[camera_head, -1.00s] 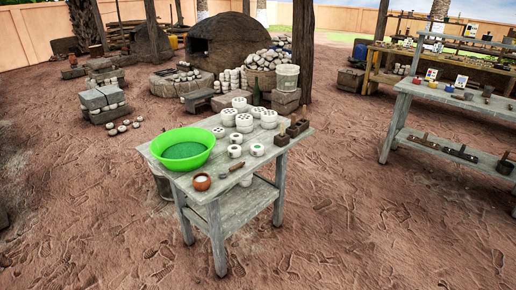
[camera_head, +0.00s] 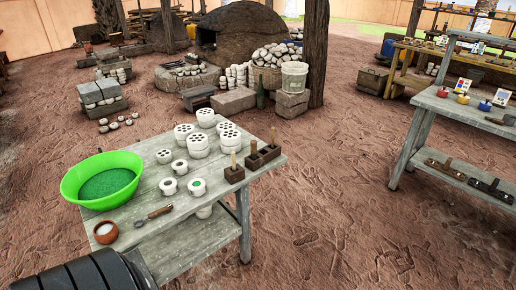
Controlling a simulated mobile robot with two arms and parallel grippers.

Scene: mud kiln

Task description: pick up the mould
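Several round white moulds with dark holes in their tops stand on the grey wooden table, some stacked at the back (camera_head: 200,143). A single low mould (camera_head: 164,156) lies near the green basin. I cannot tell which piece is the one named. Neither gripper shows. A dark ribbed part at the lower left looks like my arm.
A green basin (camera_head: 101,180) of green powder, a brown bowl (camera_head: 105,232), a spoon (camera_head: 154,214) and brown blocks with wooden handles (camera_head: 253,160) share the table (camera_head: 215,212). Another table (camera_head: 440,105) stands right. Open earth lies between them.

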